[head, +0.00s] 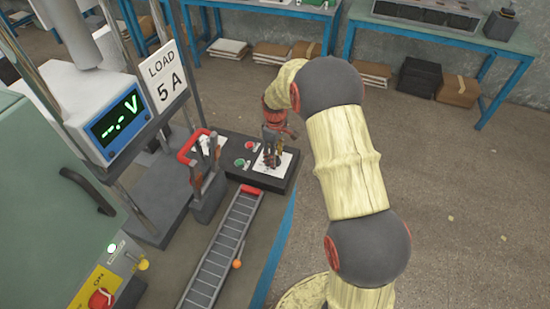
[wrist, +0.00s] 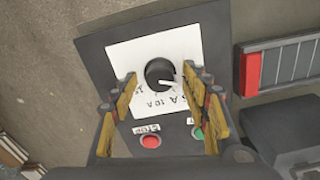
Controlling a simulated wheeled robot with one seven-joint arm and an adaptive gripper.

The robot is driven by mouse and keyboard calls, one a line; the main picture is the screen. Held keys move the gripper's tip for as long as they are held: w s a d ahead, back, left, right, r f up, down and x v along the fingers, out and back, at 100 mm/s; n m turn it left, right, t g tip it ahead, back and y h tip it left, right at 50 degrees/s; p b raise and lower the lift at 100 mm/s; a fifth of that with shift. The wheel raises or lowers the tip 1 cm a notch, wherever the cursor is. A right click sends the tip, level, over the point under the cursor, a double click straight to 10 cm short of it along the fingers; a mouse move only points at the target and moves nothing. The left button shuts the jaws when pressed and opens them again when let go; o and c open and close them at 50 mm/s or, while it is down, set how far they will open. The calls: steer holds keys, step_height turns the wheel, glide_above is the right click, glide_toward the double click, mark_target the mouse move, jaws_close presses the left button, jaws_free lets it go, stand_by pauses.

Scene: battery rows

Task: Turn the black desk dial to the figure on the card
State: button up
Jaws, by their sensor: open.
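The black desk dial (wrist: 160,73) sits on a white scale plate (wrist: 125,55) on a dark control box (wrist: 95,45). Its white pointer aims to the lower right in the wrist view, toward the printed marks; "10A" and "5A" are partly legible. My gripper (wrist: 163,90) is open, its yellow-padded fingers on either side of the dial, apart from it as far as I can tell. In the head view my gripper (head: 271,158) hangs over the plate and hides the dial. The card (head: 163,77) reads "LOAD 5 A".
A red button (wrist: 151,141) marked STOP and a green button (wrist: 197,132) are on the same box, close to my fingers. A grey slatted rail (head: 222,248) with a red end lies beside it. A red-handled clamp-like device (head: 200,165) and a meter (head: 115,118) stand left.

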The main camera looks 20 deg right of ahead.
steer(key=c, duration=0.3)
steer(key=c, duration=0.7)
steer(key=shift+c, duration=0.7)
steer(key=shift+m+p, duration=0.4)
steer(key=m+p, duration=0.2)
steer(key=shift+r+m, duration=0.1)
steer(key=shift+m, duration=0.2)
steer(key=m+p, duration=0.3)
steer(key=m, duration=0.2)
steer(key=shift+m, duration=0.4)
steer(key=o, duration=1.1)
